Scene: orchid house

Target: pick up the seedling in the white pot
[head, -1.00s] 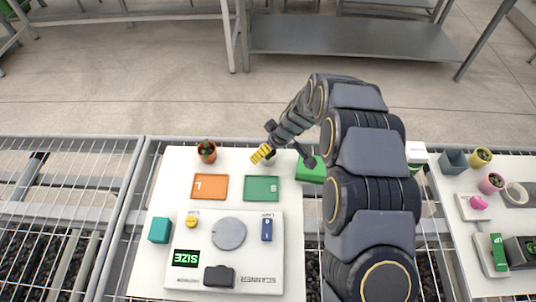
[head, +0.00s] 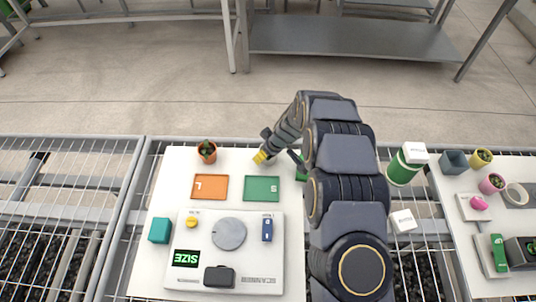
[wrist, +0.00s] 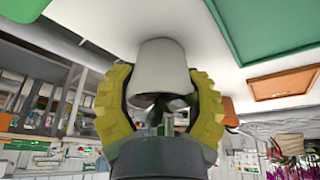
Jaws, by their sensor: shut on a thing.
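The white pot (wrist: 165,62) is between the yellow fingers of my gripper (wrist: 160,84) in the wrist view. The fingers are shut on its sides. Its flat base faces the white board, and I cannot tell whether it touches. Dark green leaves of the seedling (wrist: 176,104) show at the pot's mouth, partly hidden by my gripper. In the head view my gripper (head: 261,158) is low over the back of the white board, and the white pot is hidden there.
An orange pot with a plant (head: 207,152) stands left of my gripper. An orange tray (head: 210,187) and a green tray (head: 261,189) lie in front. A scanner (head: 229,279) is nearer.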

